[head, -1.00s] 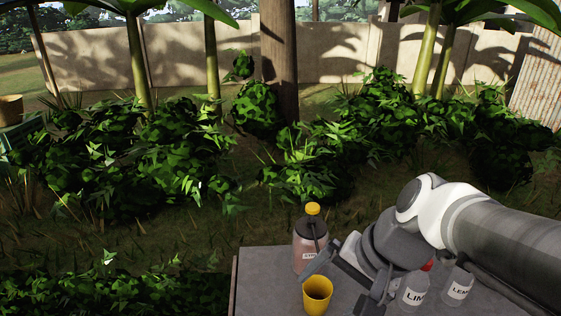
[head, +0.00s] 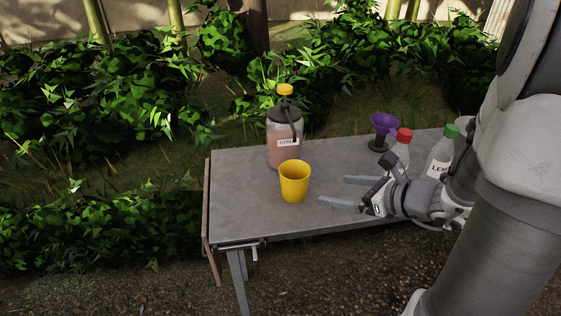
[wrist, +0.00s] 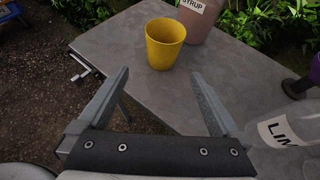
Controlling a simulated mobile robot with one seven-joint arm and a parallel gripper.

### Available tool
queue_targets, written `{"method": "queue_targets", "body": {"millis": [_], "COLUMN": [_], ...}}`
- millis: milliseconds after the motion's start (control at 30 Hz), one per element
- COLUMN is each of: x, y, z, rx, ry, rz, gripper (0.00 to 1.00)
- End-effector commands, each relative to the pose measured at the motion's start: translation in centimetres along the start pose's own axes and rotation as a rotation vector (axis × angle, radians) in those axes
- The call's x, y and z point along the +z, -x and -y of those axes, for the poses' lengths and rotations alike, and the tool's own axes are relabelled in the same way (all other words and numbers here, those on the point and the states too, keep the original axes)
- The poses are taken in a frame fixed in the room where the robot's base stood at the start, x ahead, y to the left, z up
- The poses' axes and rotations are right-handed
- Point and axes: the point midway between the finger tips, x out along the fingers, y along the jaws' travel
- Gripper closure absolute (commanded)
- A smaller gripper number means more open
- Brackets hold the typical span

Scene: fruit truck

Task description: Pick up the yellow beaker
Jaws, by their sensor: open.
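The yellow beaker (head: 294,183) stands upright on the grey table, near its left front part. In the wrist view the yellow beaker (wrist: 164,45) is ahead of the fingers, beyond their tips and roughly between their lines. My gripper (head: 333,191) is open and empty, to the right of the beaker in the head view, its two fingers pointing left toward it. In the wrist view my gripper (wrist: 160,75) has its fingers spread wide, with bare table between them. The fingers do not touch the beaker.
A syrup bottle (head: 284,138) with a yellow pump top stands just behind the beaker. A purple funnel (head: 383,125), a red-capped bottle (head: 401,147) and a green-capped lemon bottle (head: 440,155) stand at the right. The grey table (head: 240,210) is bare at the left.

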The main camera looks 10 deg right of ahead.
Motion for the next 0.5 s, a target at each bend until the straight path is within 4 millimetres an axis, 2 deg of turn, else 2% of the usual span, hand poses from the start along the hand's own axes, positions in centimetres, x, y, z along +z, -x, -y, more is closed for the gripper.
{"method": "queue_targets", "body": {"millis": [167,500], "x": [-0.5,-0.5], "y": [-2.0,-9.4], "z": [0.3,0.3], "rx": [-0.01,-0.007], "ry": [-0.021,-0.018], "rz": [0.004,0.004], "gripper": [0.0,0.0]}}
